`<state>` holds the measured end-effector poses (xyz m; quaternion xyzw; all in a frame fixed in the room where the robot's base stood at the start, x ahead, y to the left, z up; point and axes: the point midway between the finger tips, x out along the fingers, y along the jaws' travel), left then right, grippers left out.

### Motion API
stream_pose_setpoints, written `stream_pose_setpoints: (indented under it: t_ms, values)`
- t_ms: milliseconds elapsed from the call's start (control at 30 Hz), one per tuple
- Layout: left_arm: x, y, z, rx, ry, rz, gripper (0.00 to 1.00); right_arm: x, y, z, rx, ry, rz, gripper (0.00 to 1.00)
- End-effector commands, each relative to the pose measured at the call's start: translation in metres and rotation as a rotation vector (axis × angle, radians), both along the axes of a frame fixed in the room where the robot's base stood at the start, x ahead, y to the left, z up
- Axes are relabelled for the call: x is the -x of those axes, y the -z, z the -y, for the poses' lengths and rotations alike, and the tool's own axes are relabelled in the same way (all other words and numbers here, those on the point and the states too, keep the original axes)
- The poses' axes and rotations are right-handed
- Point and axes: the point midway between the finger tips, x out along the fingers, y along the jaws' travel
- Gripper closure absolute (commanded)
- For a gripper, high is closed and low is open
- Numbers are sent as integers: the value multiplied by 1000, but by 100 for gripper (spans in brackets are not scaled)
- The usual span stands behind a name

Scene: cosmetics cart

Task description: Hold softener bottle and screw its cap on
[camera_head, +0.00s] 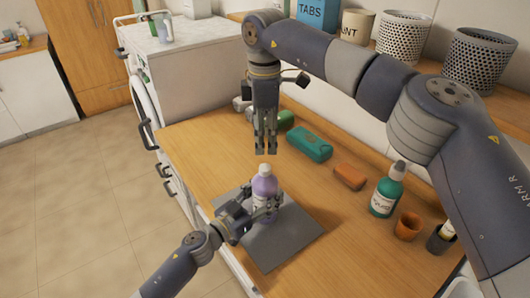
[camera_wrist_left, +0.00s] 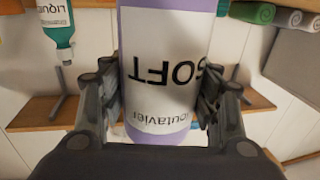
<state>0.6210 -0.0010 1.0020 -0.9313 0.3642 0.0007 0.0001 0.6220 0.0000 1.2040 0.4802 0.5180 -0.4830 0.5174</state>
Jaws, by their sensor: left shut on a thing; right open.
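The softener bottle (camera_head: 264,186) is purple with a pale top and stands upright on a grey mat (camera_head: 285,245) on the wooden counter. My left gripper (camera_head: 257,207) is shut on its body from the front. In the left wrist view the white "SOFT" label of the bottle (camera_wrist_left: 165,70) shows between the fingers of my left gripper (camera_wrist_left: 163,105). My right gripper (camera_head: 265,150) points down, open, just above the bottle top, with a small gap. The top is too small to tell whether a separate cap sits there.
A green case (camera_head: 309,145), an orange block (camera_head: 349,176), a teal bottle (camera_head: 386,190) and an orange cup (camera_head: 408,226) stand right of the mat. A white washing machine (camera_head: 185,70) is at the back left. The counter (camera_head: 195,150) left of the mat is clear.

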Motion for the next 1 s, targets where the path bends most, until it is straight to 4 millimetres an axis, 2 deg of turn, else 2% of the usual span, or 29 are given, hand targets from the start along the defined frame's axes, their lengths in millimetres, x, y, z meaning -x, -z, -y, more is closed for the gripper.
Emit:
stream_pose_setpoints:
  t_ms: [100,200,567,600,667,700,1000]
  values:
    - [0,1,0,0,1,-1,100,-1,-20,0,0,0,2,53]
    - [0,1,0,0,1,-1,100,0,-29,0,0,0,1,53]
    - [0,1,0,0,0,-1,100,0,-34,0,0,0,0,53]
    - [0,1,0,0,0,-1,36,0,-34,0,0,0,0,53]
    - [0,1,0,0,0,-1,22,0,-34,0,0,0,0,53]
    - [0,1,0,0,0,-1,19,0,-34,0,0,0,0,53]
    - [0,0,0,0,0,0,19,0,-34,0,0,0,0,53]
